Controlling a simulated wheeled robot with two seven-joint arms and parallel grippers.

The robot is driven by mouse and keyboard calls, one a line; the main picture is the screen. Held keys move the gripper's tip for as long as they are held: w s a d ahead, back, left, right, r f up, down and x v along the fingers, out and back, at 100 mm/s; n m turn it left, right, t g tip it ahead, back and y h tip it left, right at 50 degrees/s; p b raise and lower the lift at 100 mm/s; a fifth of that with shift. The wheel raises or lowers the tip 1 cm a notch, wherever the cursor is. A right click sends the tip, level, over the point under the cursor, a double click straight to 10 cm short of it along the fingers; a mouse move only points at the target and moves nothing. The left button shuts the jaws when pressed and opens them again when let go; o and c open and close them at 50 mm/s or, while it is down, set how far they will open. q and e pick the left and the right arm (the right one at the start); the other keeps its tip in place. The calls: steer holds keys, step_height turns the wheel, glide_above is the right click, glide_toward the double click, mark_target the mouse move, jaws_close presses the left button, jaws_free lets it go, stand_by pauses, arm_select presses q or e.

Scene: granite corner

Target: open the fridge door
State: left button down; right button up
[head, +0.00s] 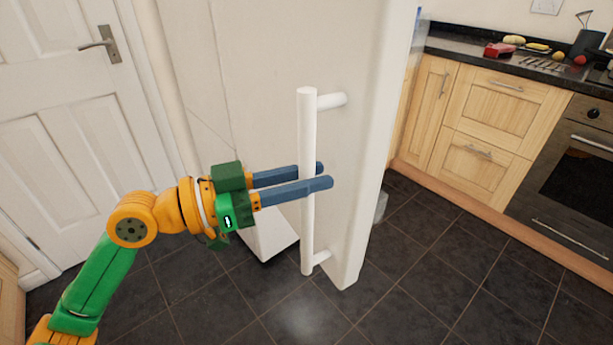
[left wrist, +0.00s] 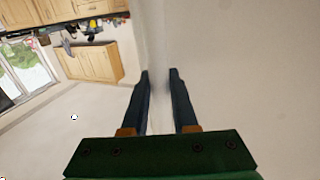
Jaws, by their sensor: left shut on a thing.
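The white fridge door (head: 355,185) fills the middle of the head view, its rounded edge facing right. A long white upright bar handle (head: 307,130) stands off its face on two short posts. My left gripper (head: 325,175) comes from the left and is shut on the handle, a finger on either side of the bar around mid-height. In the left wrist view the fingers (left wrist: 160,75) point at a pale surface, and the handle is hard to make out. The door seems to stand ajar, but its opening is mostly hidden. My right gripper is not in view.
A white panelled room door (head: 60,130) with a metal lever is at left. Wooden cabinets (head: 490,110), a dark worktop and an oven (head: 570,180) stand at right. The dark tiled floor (head: 440,270) is clear in front and to the right.

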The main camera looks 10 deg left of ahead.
arm_select(q)
steer(key=c, duration=0.7)
jaws_free()
steer(key=b+v, duration=0.4)
steer(key=v, duration=0.3)
